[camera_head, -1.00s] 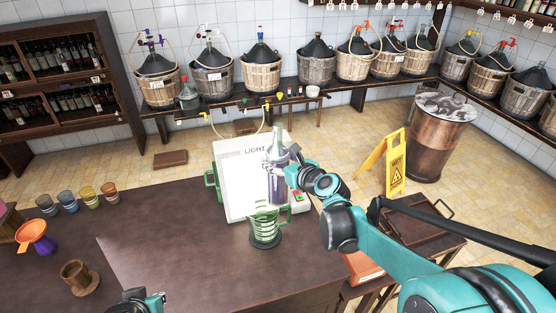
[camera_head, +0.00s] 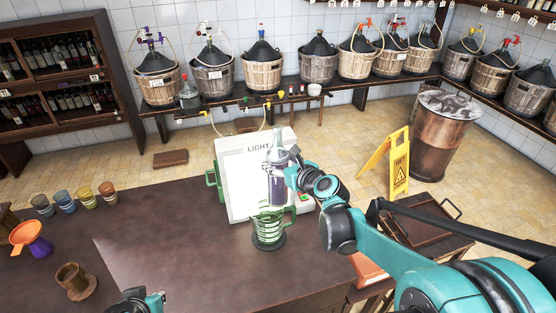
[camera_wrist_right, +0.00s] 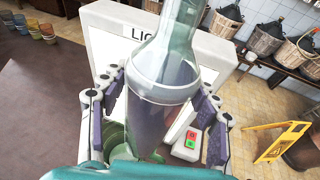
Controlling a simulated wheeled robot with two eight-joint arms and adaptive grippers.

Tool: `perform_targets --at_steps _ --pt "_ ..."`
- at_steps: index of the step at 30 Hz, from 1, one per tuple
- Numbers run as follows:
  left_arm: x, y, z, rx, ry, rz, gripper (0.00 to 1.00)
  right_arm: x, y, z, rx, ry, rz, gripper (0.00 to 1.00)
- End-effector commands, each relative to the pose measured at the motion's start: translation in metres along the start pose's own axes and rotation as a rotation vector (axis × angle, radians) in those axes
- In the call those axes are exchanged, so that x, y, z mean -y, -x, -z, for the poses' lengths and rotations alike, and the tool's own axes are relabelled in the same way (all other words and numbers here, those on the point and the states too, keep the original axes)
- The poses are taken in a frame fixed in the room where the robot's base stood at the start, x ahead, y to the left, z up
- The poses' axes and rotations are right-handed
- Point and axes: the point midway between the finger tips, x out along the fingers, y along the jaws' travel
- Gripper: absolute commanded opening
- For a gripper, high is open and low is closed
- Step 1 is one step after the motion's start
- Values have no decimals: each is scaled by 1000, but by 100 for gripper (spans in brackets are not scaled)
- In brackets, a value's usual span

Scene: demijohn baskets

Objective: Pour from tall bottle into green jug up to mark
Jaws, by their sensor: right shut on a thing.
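The tall bottle (camera_head: 277,184) is clear glass with dark violet liquid in its lower part. It stands neck up in my right gripper (camera_head: 283,178), in front of the white light box. In the right wrist view my right gripper (camera_wrist_right: 160,115) has its purple-padded fingers on both sides of the bottle (camera_wrist_right: 165,75). The green jug (camera_head: 268,236) stands on the table just below the bottle, overlapping its base in the head view; whether they touch I cannot tell. The jug's mark is not distinguishable. My left gripper (camera_head: 142,302) is partly cut off at the bottom edge.
Several cups (camera_head: 85,197), an orange funnel (camera_head: 25,234) and a wooden mug (camera_head: 74,280) are on the left. The table's (camera_head: 185,255) middle is clear. A yellow sign (camera_head: 398,172) stands right.

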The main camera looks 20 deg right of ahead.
Motion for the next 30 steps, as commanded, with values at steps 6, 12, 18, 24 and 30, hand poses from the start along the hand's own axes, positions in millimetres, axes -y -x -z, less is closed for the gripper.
perform_targets --at_steps 6,12,18,24,30 --pt "0 -1 -1 0 0 0 0 12 0 1 1 91 30 1" --pt "0 -1 0 0 0 0 0 26 0 -1 1 204 65 1" --pt "0 -5 -4 0 0 0 0 40 -2 4 1 322 101 1" --pt "0 -11 -8 0 0 0 0 52 -3 9 1 440 136 1" --pt "0 -19 -13 0 0 0 0 64 -5 17 0 557 172 1"
